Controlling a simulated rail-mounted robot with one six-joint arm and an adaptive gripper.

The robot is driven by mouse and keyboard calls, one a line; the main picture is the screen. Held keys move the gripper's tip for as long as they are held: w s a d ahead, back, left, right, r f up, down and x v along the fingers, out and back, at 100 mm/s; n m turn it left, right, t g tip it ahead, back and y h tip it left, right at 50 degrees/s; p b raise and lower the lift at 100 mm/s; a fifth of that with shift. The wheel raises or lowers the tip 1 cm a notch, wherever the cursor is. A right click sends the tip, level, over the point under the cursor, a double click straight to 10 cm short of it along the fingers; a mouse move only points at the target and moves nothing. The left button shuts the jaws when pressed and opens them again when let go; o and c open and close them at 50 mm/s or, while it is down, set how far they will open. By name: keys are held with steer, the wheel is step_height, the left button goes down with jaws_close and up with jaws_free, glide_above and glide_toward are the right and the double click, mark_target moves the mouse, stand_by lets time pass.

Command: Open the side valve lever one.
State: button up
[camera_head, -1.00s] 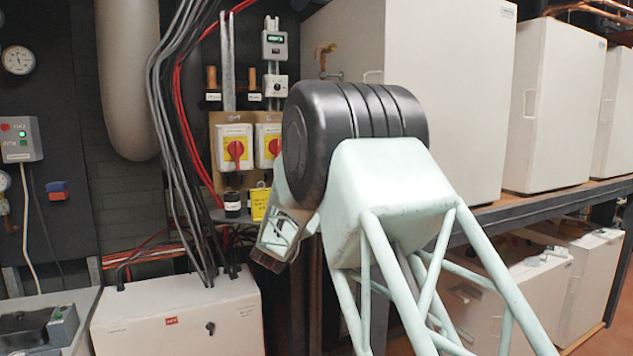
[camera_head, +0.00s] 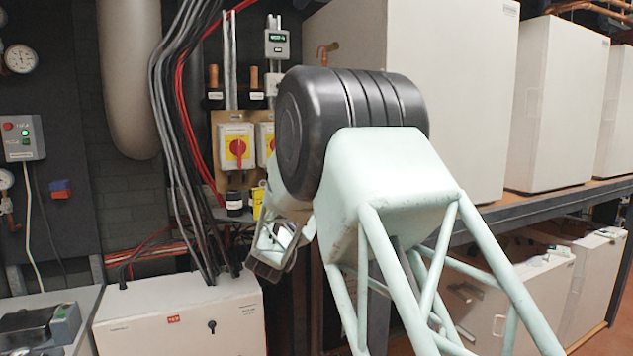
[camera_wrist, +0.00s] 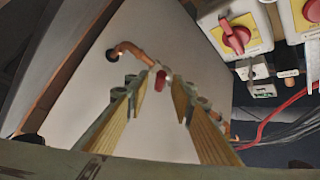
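The side valve sits on a copper pipe (camera_wrist: 132,49) that leaves a white heat pump casing (camera_wrist: 130,35) in the wrist view. Its red lever (camera_wrist: 162,81) hangs below the pipe end. My gripper (camera_wrist: 166,93) is open, with one yellow-padded finger on each side of the lever in this view. No contact shows, and I cannot tell the remaining depth. In the head view, a copper pipe (camera_head: 323,53) shows behind my arm. The lever is hidden there, and my fingers cannot be made out clearly.
Red rotary switches (camera_wrist: 236,36) on yellow plates are at the upper right of the wrist view. A red cable (camera_wrist: 285,112) and dark cables run below them. In the head view, a white cabinet (camera_head: 180,320) stands low at the left, and white casings (camera_head: 450,90) stand on a shelf.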

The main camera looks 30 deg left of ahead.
steer(key=v, duration=0.8)
steer(key=shift+s, duration=0.35)
steer(key=shift+f, duration=0.1)
